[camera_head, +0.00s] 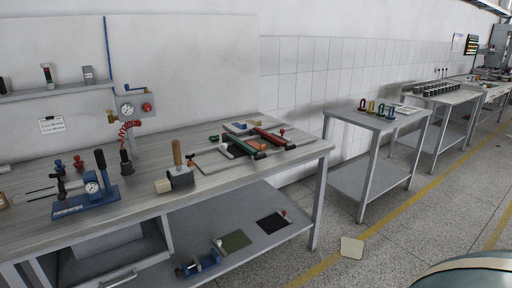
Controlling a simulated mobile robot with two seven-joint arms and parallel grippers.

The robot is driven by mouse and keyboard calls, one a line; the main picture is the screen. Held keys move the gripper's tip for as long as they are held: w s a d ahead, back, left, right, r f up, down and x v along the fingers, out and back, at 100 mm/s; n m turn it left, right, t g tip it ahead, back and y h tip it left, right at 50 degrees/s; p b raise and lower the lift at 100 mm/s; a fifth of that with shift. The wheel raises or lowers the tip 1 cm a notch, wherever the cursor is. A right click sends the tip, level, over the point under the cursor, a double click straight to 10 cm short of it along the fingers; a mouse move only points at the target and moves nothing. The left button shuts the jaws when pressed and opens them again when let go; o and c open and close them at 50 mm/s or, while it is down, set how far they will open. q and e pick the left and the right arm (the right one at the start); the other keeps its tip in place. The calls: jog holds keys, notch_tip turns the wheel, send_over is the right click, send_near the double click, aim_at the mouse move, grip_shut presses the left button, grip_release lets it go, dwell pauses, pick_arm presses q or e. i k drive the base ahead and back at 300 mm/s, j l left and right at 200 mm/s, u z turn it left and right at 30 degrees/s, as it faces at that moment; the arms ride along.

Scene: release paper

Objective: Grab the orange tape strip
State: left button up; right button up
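I cannot make out an orange tape strip for certain in the head view. A long red-orange piece (270,138) lies among tools on the workbench (225,196), near its right end; I cannot tell what it is. A small cream-coloured flat piece (352,247) lies on the floor right of the bench, beside a yellow floor line (318,268). Neither of my grippers is in view.
A lower shelf (200,225) holds small items. A smaller table (345,117) carries coloured loops. The floor at right (430,215) is mostly clear.

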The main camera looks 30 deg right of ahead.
aim_at(254, 144)
jog(key=l+z, duration=0.1)
jog(key=z, duration=0.3)
jog(key=i+z, duration=0.15)
jog(key=z, duration=0.2)
jog(key=i+z, duration=0.1)
jog(key=z, duration=0.3)
jog(key=i+z, duration=0.25)
jog(key=i, duration=0.15)
jog(key=i+j+z, duration=0.15)
jog(key=i+z, duration=0.15)
jog(key=i+j+z, duration=0.25)
jog(key=i, duration=0.25)
